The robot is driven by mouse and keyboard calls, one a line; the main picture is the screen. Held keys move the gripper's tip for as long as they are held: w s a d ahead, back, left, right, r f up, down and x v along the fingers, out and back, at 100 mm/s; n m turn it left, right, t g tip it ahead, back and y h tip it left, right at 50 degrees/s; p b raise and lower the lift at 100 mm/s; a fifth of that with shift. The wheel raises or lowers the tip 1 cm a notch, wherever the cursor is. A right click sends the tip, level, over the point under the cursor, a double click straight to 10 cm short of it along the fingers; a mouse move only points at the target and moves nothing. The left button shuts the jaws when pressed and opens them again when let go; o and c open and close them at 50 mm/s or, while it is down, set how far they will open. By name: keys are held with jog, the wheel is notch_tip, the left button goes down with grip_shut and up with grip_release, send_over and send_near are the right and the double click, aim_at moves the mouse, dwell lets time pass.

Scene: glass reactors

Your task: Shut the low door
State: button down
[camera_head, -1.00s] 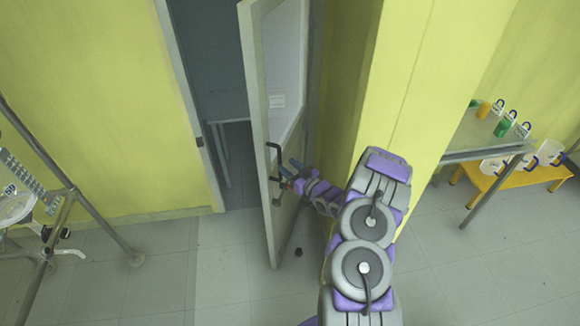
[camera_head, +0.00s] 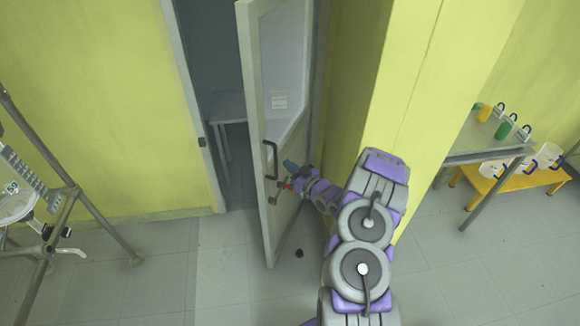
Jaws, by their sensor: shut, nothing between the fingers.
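The door (camera_head: 256,100) is a pale grey-framed leaf with a glass upper pane. It stands open, swung out from the doorway (camera_head: 222,110), and its hinge side is by the yellow pillar at right. A dark handle (camera_head: 268,160) is on its free edge side. My gripper (camera_head: 286,177) is shut and empty, at the door's right face just beside the handle. Whether it touches the door I cannot tell. The gripper is small and partly hidden by my wrist.
A metal frame (camera_head: 62,215) with glassware stands at the left. A yellow pillar (camera_head: 400,90) is close to my arm at right. A table (camera_head: 490,140) with coloured bottles stands far right, with a yellow stand (camera_head: 520,177) below. A small dark doorstop (camera_head: 299,253) is on the floor. Floor left of the door is clear.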

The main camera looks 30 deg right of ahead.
jog(key=shift+d, duration=0.25)
dwell(0.6)
jog(key=c, duration=1.9)
grip_release()
jog(key=shift+d+f, duration=0.1)
jog(key=shift+d, duration=0.35)
jog(key=shift+o, duration=0.9)
jog(key=shift+d, duration=0.1)
jog(key=o, duration=0.5)
jog(key=shift+a, duration=0.45)
jog(key=shift+o, duration=0.2)
jog(key=p+v, duration=0.2)
jog(key=v, duration=1.5)
jog(key=shift+s, duration=0.2)
